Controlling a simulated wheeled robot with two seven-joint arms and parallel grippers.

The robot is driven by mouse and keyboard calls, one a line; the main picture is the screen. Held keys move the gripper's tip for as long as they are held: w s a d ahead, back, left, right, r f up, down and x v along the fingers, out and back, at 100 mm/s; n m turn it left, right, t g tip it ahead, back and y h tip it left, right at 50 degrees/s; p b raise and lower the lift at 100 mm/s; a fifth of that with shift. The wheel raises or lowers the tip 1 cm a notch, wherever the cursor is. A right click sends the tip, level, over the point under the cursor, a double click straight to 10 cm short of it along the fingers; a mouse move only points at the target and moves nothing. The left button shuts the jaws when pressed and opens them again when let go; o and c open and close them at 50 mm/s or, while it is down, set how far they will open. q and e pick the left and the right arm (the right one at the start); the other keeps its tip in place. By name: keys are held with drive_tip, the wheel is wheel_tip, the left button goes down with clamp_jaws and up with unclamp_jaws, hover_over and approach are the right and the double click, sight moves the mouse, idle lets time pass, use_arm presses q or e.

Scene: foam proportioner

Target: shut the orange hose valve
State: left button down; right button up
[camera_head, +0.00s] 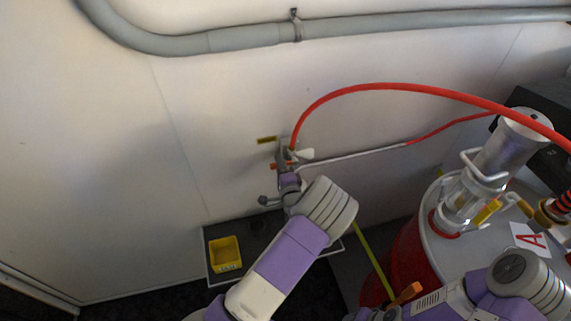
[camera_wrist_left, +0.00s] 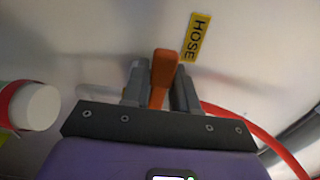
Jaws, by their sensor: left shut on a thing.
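The orange hose valve handle (camera_wrist_left: 163,75) stands between the two dark fingers of my left gripper (camera_wrist_left: 160,88) in the left wrist view. The fingers are shut on it. In the head view my left gripper (camera_head: 286,172) reaches the valve on the white wall, and only a small orange bit (camera_head: 273,166) shows beside it. The valve body is mostly hidden by the gripper. A yellow HOSE label (camera_wrist_left: 197,37) is on the wall close to the handle. My right arm is at the lower right of the head view; its jaws cannot be made out.
A red hose (camera_head: 390,87) arches from the valve to the right. A red drum (camera_head: 408,262) with a clear cylinder and pipes stands at the right. A yellow bin (camera_head: 226,253) sits in a dark tray low by the wall. A grey pipe (camera_head: 240,39) crosses the wall above.

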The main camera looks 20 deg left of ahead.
use_arm(q)
drive_tip(key=c, duration=1)
unclamp_jaws()
drive_tip(key=shift+o, duration=0.2)
drive_tip(key=v, duration=0.7)
drive_tip(key=shift+s+d, duration=0.2)
